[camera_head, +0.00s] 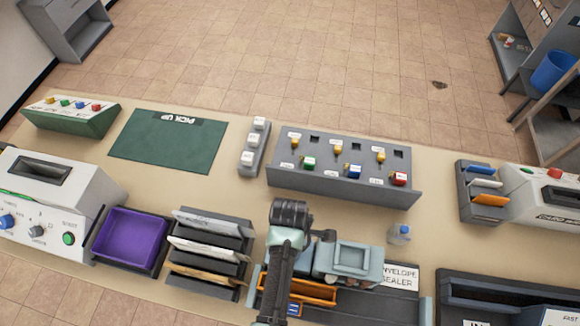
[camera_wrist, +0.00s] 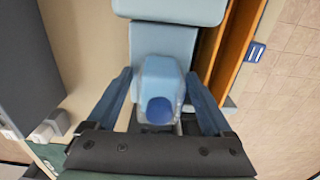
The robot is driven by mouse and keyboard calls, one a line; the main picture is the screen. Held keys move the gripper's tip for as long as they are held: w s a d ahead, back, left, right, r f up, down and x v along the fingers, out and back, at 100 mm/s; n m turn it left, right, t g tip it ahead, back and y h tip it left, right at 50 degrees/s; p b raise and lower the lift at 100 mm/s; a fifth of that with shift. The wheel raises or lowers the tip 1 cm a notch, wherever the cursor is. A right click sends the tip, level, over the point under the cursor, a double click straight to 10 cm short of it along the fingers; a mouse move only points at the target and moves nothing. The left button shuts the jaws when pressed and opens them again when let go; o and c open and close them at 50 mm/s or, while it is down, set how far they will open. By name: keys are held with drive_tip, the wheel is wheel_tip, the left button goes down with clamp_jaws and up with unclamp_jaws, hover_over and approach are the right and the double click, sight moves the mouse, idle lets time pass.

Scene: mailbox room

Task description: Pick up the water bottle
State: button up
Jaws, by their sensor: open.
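A grey panel with colored switches (camera_head: 345,172) stands behind the bottle. An orange tray (camera_head: 300,290) is beside the sealer. Letter trays (camera_head: 208,252) and a purple bin (camera_head: 132,234) are left. An envelope rack (camera_head: 483,186) is right.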

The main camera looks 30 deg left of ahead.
clamp_jaws()
idle(0.4)
drive_tip(key=shift+r, duration=0.15)
